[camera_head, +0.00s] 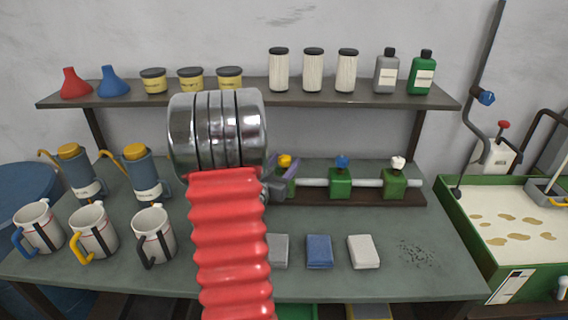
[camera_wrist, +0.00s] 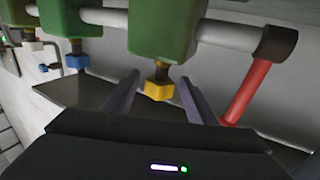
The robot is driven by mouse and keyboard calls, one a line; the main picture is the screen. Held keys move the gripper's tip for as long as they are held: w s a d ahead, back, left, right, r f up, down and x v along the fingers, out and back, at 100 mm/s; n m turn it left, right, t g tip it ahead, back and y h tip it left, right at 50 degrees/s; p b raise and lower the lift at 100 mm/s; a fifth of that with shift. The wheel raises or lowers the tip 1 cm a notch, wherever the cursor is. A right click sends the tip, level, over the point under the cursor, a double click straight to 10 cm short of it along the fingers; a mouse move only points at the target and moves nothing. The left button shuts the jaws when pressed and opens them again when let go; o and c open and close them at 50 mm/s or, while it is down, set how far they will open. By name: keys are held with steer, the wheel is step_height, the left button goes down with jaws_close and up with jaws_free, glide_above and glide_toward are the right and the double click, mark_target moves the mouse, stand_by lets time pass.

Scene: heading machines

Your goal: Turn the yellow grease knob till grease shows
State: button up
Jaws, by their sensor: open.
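The yellow grease knob (camera_head: 285,160) sits on a green block at the left of the pipe rail, partly behind my gripper (camera_head: 283,178). In the wrist view, the yellow knob (camera_wrist: 158,91) sticks out of its green block (camera_wrist: 163,35) and lies between the two fingers of my gripper (camera_wrist: 157,92). The fingers are open, with a gap on each side of the knob, and I see no contact. A blue knob (camera_head: 342,161) and a white knob (camera_head: 398,162) sit on the other green blocks along the rail. I see no grease at the yellow knob.
A red handle (camera_wrist: 247,93) on the pipe end is close beside one finger. A shelf (camera_head: 260,93) with cans and bottles hangs above the rail. Mugs (camera_head: 95,233) and oil cans (camera_head: 147,175) stand left on the bench. Small blocks, one blue (camera_head: 320,252), lie in front.

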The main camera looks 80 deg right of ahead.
steer(key=shift+d, duration=0.15)
steer(key=shift+c, duration=0.4)
steer(key=c, duration=1)
steer(key=shift+s+n+t, duration=0.15)
steer(key=shift+n+t, duration=0.55)
steer(key=shift+t, duration=0.4)
steer(key=shift+n+t, duration=0.6)
steer(key=shift+t, duration=0.3)
steer(key=shift+s+n+t+y, duration=0.15)
steer(key=shift+n+t, duration=0.7)
steer(key=shift+t, duration=0.45)
steer(key=shift+n+t+y, duration=0.15)
steer(key=shift+n+t, duration=0.7)
steer(key=shift+t, duration=0.45)
steer(key=shift+d+n+t+y, duration=0.1)
steer(key=shift+n+t+y, duration=1.25)
steer(key=shift+t, duration=0.55)
steer(key=shift+n+t+y, duration=1.15)
steer(key=shift+n+t, duration=0.4)
steer(key=shift+t, duration=0.35)
steer(key=shift+r+n+t+y, duration=0.1)
steer(key=shift+n+t+y, duration=0.3)
steer(key=shift+y, duration=0.1)
